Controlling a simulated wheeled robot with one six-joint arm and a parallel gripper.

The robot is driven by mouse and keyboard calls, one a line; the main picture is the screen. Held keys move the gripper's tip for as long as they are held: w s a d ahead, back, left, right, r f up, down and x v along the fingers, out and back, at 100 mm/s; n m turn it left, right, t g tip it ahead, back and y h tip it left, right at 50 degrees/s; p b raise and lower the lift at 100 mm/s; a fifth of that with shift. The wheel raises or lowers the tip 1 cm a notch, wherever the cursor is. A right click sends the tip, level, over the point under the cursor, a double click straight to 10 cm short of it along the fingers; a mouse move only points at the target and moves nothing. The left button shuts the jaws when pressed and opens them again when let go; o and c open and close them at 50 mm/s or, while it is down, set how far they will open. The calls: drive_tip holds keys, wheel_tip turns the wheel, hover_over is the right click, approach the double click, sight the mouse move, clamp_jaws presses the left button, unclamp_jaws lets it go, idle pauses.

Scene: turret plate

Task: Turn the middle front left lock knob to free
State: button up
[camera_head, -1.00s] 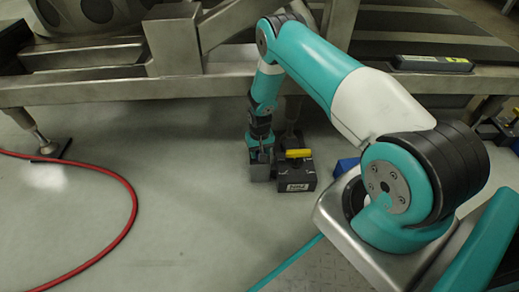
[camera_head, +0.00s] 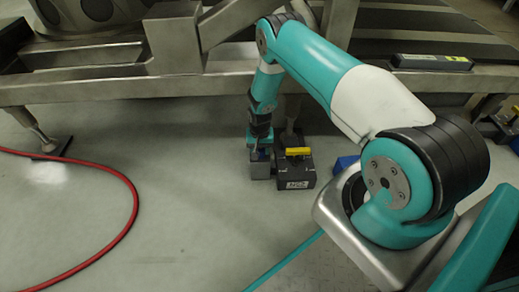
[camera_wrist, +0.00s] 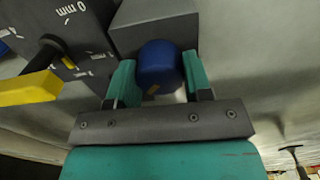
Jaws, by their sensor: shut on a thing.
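The blue lock knob (camera_wrist: 158,62) sits on a grey block (camera_wrist: 150,22) and lies between my two teal fingers in the wrist view. A small yellowish mark shows on the knob, low in that picture. My gripper (camera_wrist: 158,78) is shut on the knob. In the head view my gripper (camera_head: 261,146) is over the grey block (camera_head: 261,171), on the floor beside the machine frame; the fingers largely hide the knob there. I cannot read the knob's lock or free setting.
A black unit (camera_head: 297,179) with a yellow lever (camera_head: 298,151) stands right beside the block. The lever (camera_wrist: 30,88) shows at left in the wrist view. The machine frame (camera_head: 120,92) is behind. A red hose (camera_head: 134,205) curves over open floor on the left.

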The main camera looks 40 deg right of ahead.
drive_tip(key=o, duration=0.9)
drive_tip(key=shift+o, duration=0.2)
wheel_tip(320, 180, up, 17)
drive_tip(key=p, duration=0.7)
drive_tip(key=shift+r+p, duration=0.2)
drive_tip(key=shift+p, duration=0.1)
drive_tip(key=shift+w+r, duration=0.1)
wheel_tip(320, 180, up, 14)
drive_tip(key=n+y, duration=0.1)
drive_tip(key=n, duration=0.2)
hover_over(259, 149)
drive_tip(key=a, duration=0.8)
drive_tip(key=s+a+r+n+y, duration=0.1)
drive_tip(key=s+a+r+n, duration=0.25)
drive_tip(key=a+r, duration=0.45)
drive_tip(key=s+a+r+n+y, duration=0.1)
drive_tip(key=s+a+r+n, duration=0.3)
drive_tip(key=s+r, duration=0.65)
drive_tip(key=s+a+r+n+y, duration=0.1)
drive_tip(key=s+a+r+n, duration=0.45)
drive_tip(key=s, duration=0.85)
wheel_tip(259, 149, up, 39)
drive_tip(key=d+m+p, duration=0.1)
drive_tip(key=m+p, duration=0.1)
drive_tip(key=p, duration=3.6)
drive_tip(key=shift+d+p, duration=0.25)
drive_tip(key=shift+p, duration=0.05)
